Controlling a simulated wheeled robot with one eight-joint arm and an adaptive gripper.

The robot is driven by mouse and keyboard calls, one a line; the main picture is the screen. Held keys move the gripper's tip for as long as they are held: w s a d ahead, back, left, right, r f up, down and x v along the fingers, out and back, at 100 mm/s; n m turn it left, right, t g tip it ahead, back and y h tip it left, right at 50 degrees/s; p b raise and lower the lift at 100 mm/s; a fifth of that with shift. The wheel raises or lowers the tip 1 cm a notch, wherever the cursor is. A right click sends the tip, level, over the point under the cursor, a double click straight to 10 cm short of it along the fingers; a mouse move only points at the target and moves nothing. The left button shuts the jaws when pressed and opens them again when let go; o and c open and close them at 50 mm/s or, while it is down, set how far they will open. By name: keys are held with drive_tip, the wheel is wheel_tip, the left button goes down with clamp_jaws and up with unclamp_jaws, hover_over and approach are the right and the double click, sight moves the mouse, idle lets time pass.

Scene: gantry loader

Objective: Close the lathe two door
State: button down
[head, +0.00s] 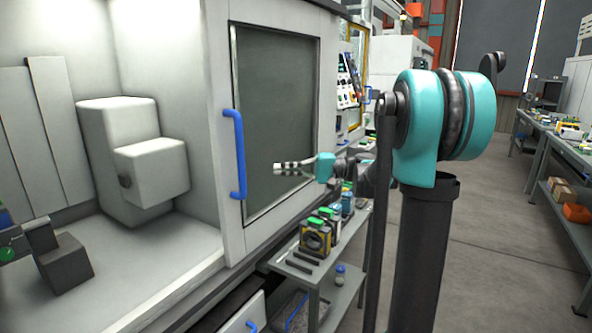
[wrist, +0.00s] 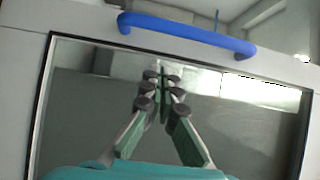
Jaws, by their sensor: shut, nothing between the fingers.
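The lathe door (head: 224,150) is a white sliding panel with a dark window (head: 275,110). It stands slid to the right, and the machine's interior is open to its left. A blue vertical handle (head: 237,155) sits on the door's left edge. In the wrist view the blue handle (wrist: 185,33) runs across the top, ahead of my fingertips. My gripper (head: 278,168) is in front of the door window, to the right of the handle and apart from it. It also shows in the wrist view (wrist: 163,82), with its fingers together and empty.
Inside the machine are a white block-shaped housing (head: 130,165) and a dark block (head: 66,262). A small cart (head: 335,262) with several parts stands below and right of the door. Workbenches (head: 565,150) line the far right, with open floor (head: 500,240) before them.

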drive_tip(key=s+a, duration=0.2)
drive_tip(key=a, duration=0.5)
drive_tip(key=shift+s, duration=0.3)
drive_tip(key=shift+a, duration=0.15)
